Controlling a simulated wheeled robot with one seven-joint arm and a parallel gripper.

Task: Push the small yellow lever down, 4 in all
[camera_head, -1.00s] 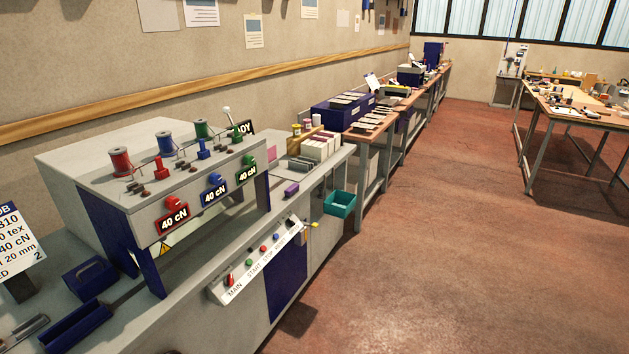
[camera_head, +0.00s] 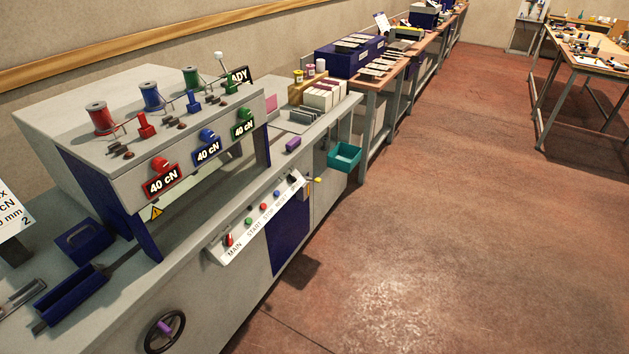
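The small yellow lever (camera_head: 318,180) sticks out at the right end of the sewing machine's front, just past the sloped white control panel (camera_head: 262,216). It is small and far off, and I cannot tell whether it is up or down. The grey machine (camera_head: 222,281) carries red, blue and green thread spools on top and several "40 cN" plates on its front. My gripper is not in view.
A teal bin (camera_head: 344,157) hangs from the machine's right end, close to the lever. A black handwheel (camera_head: 165,331) with a purple knob is low on the front. Work tables (camera_head: 388,98) line the wall. The red-brown floor (camera_head: 430,230) in front is clear.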

